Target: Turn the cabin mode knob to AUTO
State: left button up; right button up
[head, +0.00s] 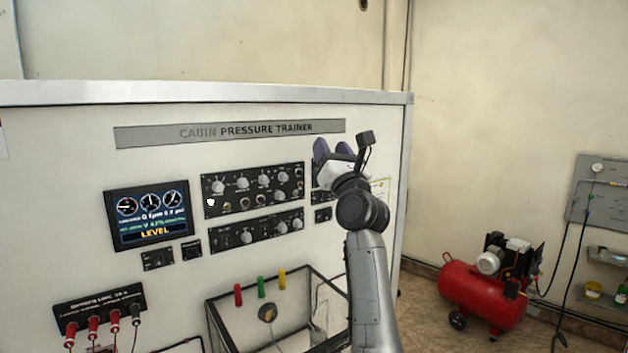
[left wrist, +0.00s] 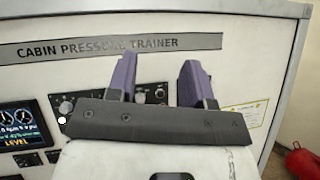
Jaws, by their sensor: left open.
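The grey "CABIN PRESSURE TRAINER" wall carries an upper black control panel (head: 252,200) with several pale knobs and a lower black panel (head: 263,239) with more knobs. The labels are too small to read, so I cannot tell which knob is the cabin mode knob or where it points. My left gripper (head: 332,147) is open and empty, in front of the panel's right part, hiding part of a small black panel (head: 322,199). In the left wrist view, its purple fingers (left wrist: 160,62) stand apart, with the trainer face behind them. My right gripper is not in view.
A screen (head: 149,214) reading "LEVEL" is at left. A clear-sided box (head: 229,320) with coloured pegs stands below the panels. Red plugs with cables hang from a lower-left strip (head: 98,305). A red compressor (head: 484,294) stands on the floor at right.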

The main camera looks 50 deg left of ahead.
pick_arm(q)
notch_tip(320, 180, down, 5)
jog(key=a+n+g+h, duration=0.2)
jog(key=n+g+h, duration=0.1)
jog(key=n, duration=0.1)
jog(key=n+g+h, duration=0.3)
send_near(285, 178)
jog(key=a+p, duration=0.1)
jog(key=a, duration=0.1)
jog(key=a+p, duration=0.2)
jog(key=a, duration=0.1)
jog(key=a+p, duration=0.1)
jog(key=a, duration=0.1)
jog(key=shift+w+a+p, duration=0.15)
jog(key=shift+w+p, duration=0.15)
jog(key=shift+p, duration=0.05)
jog(key=shift+a, duration=0.8)
grip_shut()
jog(key=shift+f+n, duration=0.1)
jog(key=shift+n, duration=0.2)
